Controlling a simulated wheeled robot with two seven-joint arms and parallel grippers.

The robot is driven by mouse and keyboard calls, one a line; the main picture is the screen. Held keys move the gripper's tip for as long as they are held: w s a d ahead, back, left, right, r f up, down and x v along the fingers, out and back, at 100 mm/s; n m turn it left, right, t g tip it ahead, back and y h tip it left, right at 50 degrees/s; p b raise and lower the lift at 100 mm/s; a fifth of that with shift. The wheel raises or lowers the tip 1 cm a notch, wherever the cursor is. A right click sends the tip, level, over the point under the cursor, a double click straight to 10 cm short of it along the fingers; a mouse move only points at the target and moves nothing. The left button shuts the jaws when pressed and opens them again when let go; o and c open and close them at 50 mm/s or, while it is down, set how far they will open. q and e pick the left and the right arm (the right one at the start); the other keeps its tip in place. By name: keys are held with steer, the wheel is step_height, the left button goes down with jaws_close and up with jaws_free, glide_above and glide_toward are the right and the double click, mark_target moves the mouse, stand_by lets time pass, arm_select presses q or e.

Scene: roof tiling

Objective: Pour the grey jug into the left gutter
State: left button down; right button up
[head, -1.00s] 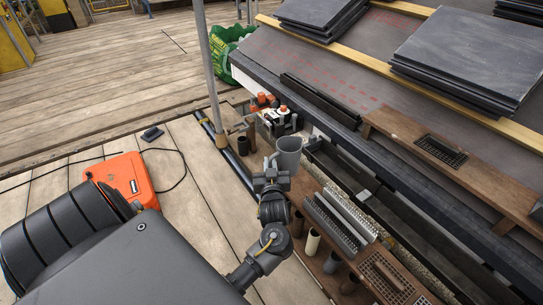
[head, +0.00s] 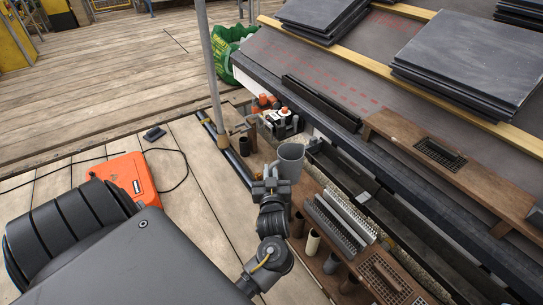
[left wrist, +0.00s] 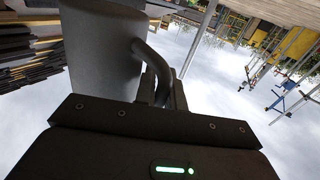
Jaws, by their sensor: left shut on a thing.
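The grey jug (head: 291,161) stands roughly upright in the head view, above the far end of the brown plank shelf. My left gripper (head: 272,180) is shut on its handle, on the near side of the jug. In the left wrist view the jug's grey wall (left wrist: 100,50) fills the upper left, and its handle (left wrist: 150,62) runs down between the fingers (left wrist: 165,92). A dark gutter channel (head: 375,205) runs below the roof edge, to the right of the jug. My right gripper is not in view.
Ribbed metal strips (head: 340,220), short pipe pieces (head: 312,242) and a brown grate (head: 385,275) lie on the shelf near my arm. An orange-and-white tool (head: 280,117) stands beyond the jug. A grey upright pole (head: 210,65) stands to the left. Slate stacks (head: 468,58) lie on the roof.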

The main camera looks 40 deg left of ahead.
mark_target(297, 165)
arm_select(q)
steer(key=d+r+m+t+h, duration=0.1)
steer(key=d+r+h, duration=0.1)
steer(key=d, duration=0.1)
steer(key=w+d+r+m+t+h, duration=0.1)
steer(key=d+r+m+h, duration=0.1)
steer(key=r, duration=0.1)
steer(key=d+r+m+t+h, duration=0.1)
steer(key=d+r+m+h, duration=0.1)
steer(key=d, duration=0.1)
steer(key=shift+w+d+r+t, duration=0.2)
steer(key=shift+d+r+t, duration=0.1)
steer(key=shift+r+t, duration=0.1)
steer(key=s+d+r+m+t+h, duration=0.1)
steer(key=s+d+r+m+h, duration=0.2)
steer(key=d+r+h, duration=0.2)
steer(key=d+h, duration=0.1)
steer(key=d, duration=0.1)
steer(key=shift+d+m, duration=0.4)
